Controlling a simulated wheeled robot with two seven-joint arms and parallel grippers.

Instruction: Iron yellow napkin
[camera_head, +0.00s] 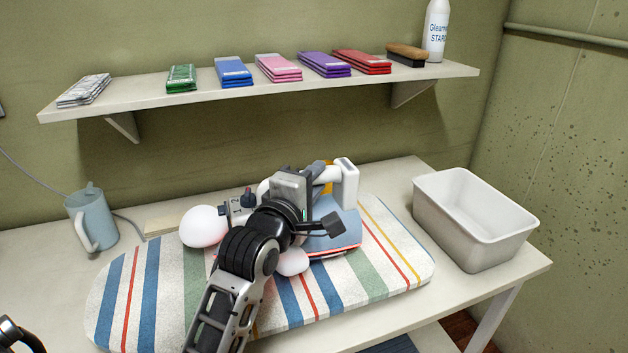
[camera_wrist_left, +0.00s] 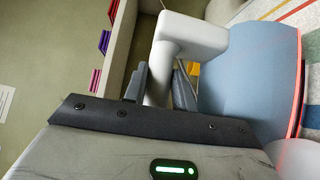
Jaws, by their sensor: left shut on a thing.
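The iron has a blue-grey body (camera_head: 338,232) and a white handle (camera_head: 346,180). It sits over the striped ironing board (camera_head: 160,290). My left gripper (camera_head: 318,180) is shut on the iron's handle. In the left wrist view, the fingers (camera_wrist_left: 160,86) close around the white handle (camera_wrist_left: 190,34), with the blue body (camera_wrist_left: 255,75) to the right. My right gripper is not in view.
A white bin (camera_head: 475,225) stands at the table's right end. A blue-grey jug (camera_head: 92,220) stands at the left. The wall shelf (camera_head: 250,92) above holds several folded cloth stacks, a brush (camera_head: 406,54) and a starch bottle (camera_head: 435,30).

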